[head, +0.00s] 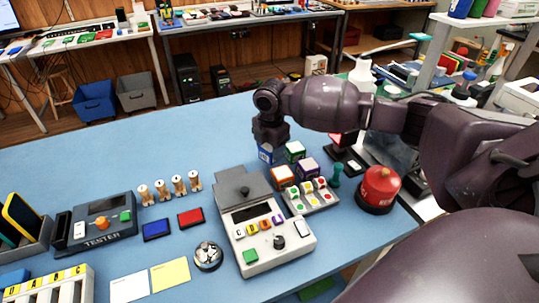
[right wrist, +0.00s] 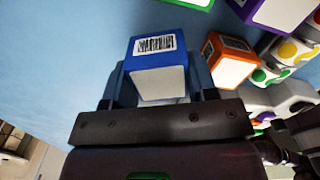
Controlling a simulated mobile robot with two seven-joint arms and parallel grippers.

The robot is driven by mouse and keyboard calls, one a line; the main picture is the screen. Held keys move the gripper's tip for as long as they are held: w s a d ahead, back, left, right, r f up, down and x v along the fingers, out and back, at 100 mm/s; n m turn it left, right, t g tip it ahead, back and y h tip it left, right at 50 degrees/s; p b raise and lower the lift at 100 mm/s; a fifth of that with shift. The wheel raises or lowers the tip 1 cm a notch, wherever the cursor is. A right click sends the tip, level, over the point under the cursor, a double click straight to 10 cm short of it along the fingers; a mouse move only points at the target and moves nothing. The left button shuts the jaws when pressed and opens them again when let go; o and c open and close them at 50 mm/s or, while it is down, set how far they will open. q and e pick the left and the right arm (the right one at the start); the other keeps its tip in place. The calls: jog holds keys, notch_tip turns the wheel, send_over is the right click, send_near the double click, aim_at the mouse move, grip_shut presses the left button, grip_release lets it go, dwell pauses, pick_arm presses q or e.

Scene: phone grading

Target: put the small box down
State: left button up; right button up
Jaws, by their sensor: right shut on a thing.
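A small blue and white box with a barcode label (right wrist: 155,68) sits between the fingers of my right gripper (right wrist: 155,88), which is shut on it. In the head view the box (head: 265,153) shows just under my right gripper (head: 269,140), over the blue table. I cannot tell whether its underside touches the table. A green box (head: 295,150), an orange box (head: 282,175) and a purple box (head: 307,168) stand close to its right. My left gripper is not in view.
A grey device with coloured keys (head: 260,215) stands in front. A white panel with coloured buttons (head: 312,197), a green peg (head: 336,174) and a red round canister (head: 379,187) are to the right. The blue table (head: 170,148) is clear to the left of the box.

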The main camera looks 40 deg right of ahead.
notch_tip(320, 180, down, 2)
jog(key=shift+f, duration=0.35)
jog(key=shift+r, duration=0.1)
jog(key=shift+f, duration=0.2)
jog(key=o, duration=0.6)
jog(key=shift+o, duration=0.2)
